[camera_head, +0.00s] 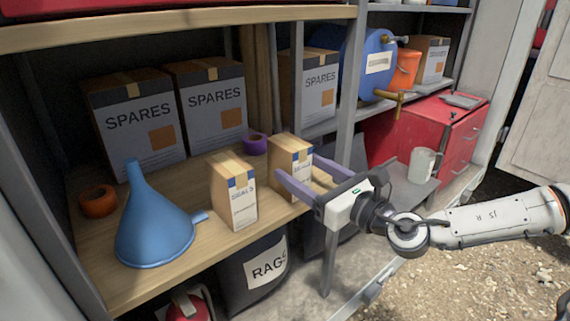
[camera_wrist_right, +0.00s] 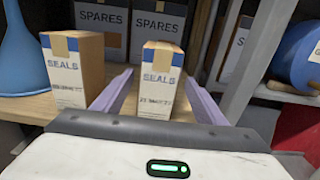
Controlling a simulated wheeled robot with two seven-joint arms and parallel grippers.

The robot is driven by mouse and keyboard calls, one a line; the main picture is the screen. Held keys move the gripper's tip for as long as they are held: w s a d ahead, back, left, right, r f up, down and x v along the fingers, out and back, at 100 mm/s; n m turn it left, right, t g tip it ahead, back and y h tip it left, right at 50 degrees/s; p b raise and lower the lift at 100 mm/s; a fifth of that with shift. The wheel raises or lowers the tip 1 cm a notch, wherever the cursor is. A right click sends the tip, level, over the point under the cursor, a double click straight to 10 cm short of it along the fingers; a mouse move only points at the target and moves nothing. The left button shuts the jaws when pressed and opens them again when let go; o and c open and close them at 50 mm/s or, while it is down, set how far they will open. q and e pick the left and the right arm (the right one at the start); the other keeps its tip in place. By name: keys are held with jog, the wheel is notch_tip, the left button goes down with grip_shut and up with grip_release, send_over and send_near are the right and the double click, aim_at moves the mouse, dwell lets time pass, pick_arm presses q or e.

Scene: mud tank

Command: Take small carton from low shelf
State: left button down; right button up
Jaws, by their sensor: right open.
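Two small cartons marked SEALS stand upright on the low wooden shelf (camera_head: 190,240). The right-hand carton (camera_head: 289,156) is partly hidden by my right gripper (camera_head: 297,188). In the right wrist view this carton (camera_wrist_right: 159,80) stands between the two purple fingers of the gripper (camera_wrist_right: 163,98), which are open; I cannot tell whether they touch it. The left-hand carton (camera_head: 234,192) stands apart from the gripper, and in the right wrist view it (camera_wrist_right: 72,75) is left of the fingers. My left gripper is not in view.
Large SPARES boxes (camera_head: 135,120) stand behind on the shelf. A blue funnel (camera_head: 152,230), orange roll (camera_head: 98,202) and purple roll (camera_head: 254,143) are also there. A grey post (camera_head: 346,90) rises right of the cartons. A RAGS bag (camera_head: 252,275) is below; a mug (camera_head: 422,165) stands right.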

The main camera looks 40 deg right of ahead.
aim_at(278, 155)
jog(key=shift+w+r, duration=0.15)
jog(key=shift+w, duration=0.9)
jog(key=shift+w+a+p, duration=0.15)
jog(key=shift+w+p, duration=0.15)
jog(key=shift+w, duration=0.25)
jog(key=w, duration=0.1)
jog(key=w+p, duration=0.1)
jog(key=w, duration=0.2)
jog(key=shift+w+a, duration=0.25)
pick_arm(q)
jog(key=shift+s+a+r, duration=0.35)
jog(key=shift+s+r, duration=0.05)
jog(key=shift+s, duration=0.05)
pick_arm(e)
jog(key=shift+w, duration=0.4)
